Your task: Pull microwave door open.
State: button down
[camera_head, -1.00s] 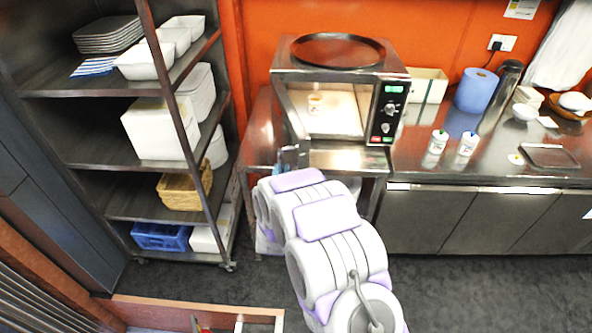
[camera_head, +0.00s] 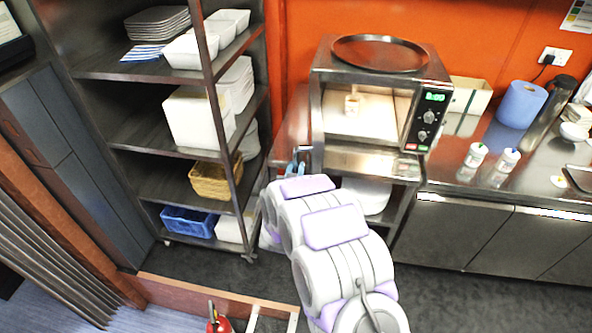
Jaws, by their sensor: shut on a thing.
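The steel microwave (camera_head: 436,72) stands on a metal counter. The microwave door (camera_head: 317,112) appears swung out at the left side of the opening, seen nearly edge-on as a narrow strip. My gripper (camera_head: 298,166) is just in front of the microwave's lower left corner, beyond my white and purple arm. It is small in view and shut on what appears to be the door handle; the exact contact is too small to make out.
A shelf rack (camera_head: 222,120) with bowls, boxes and baskets stands close on the left. A dark round tray (camera_head: 380,52) lies on the microwave. The dark floor (camera_head: 195,268) in front is mostly clear.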

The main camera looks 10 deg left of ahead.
jog(key=shift+r, duration=0.15)
jog(key=c, duration=1.1)
grip_release()
jog(key=shift+w, duration=0.1)
jog(key=shift+s, duration=0.2)
jog(key=s, duration=1.1)
jog(key=s+p, duration=0.1)
jog(key=s, duration=0.5)
jog(key=shift+d, duration=0.25)
jog(key=shift+f, duration=0.2)
